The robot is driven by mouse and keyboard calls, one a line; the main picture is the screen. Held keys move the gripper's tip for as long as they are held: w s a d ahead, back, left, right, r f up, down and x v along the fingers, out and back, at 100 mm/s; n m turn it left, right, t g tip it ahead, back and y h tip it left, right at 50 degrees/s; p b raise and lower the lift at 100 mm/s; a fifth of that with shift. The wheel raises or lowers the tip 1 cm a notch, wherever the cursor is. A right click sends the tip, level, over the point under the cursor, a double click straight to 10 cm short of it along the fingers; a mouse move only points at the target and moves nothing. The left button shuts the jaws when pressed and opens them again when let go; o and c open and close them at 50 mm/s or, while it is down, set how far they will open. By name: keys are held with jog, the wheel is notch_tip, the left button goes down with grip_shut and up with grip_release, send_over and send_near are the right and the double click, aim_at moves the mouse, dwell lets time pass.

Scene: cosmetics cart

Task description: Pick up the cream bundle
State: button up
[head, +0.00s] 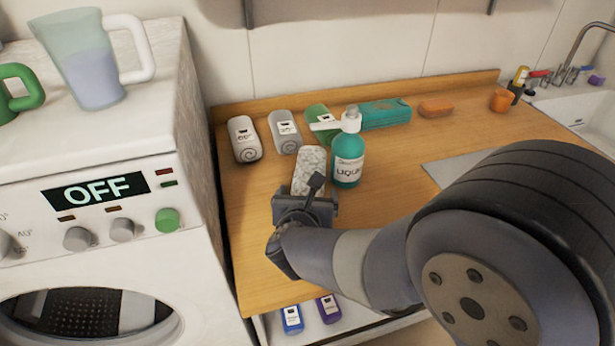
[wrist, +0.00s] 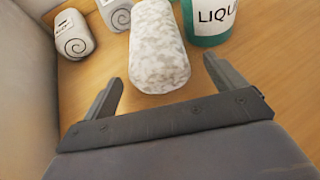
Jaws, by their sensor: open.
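A rolled off-white bundle (head: 245,138) with a label and a spiral end lies on the wooden counter at the left; it looks the most cream-coloured, and it also shows at the upper left of the wrist view (wrist: 74,35). A mottled cream-and-grey roll (head: 309,168) lies nearer, straight in front of my gripper (head: 305,197). In the wrist view my gripper (wrist: 163,72) is open and empty. The near end of the mottled roll (wrist: 158,50) appears between its fingertips, with gaps on both sides. I cannot tell the depth between them.
A grey bundle (head: 285,131) and a green one (head: 322,121) lie behind. A teal pump bottle (head: 348,165) stands close right of the mottled roll. The washing machine (head: 100,190) borders the counter's left. Counter left of my gripper is clear.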

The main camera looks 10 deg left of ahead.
aim_at(310, 173)
jog(key=x, duration=0.5)
jog(key=shift+w+a+r+p, duration=0.1)
jog(key=shift+w+r+p, duration=0.05)
jog(key=shift+r+p, duration=0.2)
jog(key=shift+c, duration=0.4)
jog(key=c, duration=1.1)
jog(key=shift+r, duration=0.1)
jog(key=shift+c, duration=0.4)
jog(key=shift+r, duration=0.15)
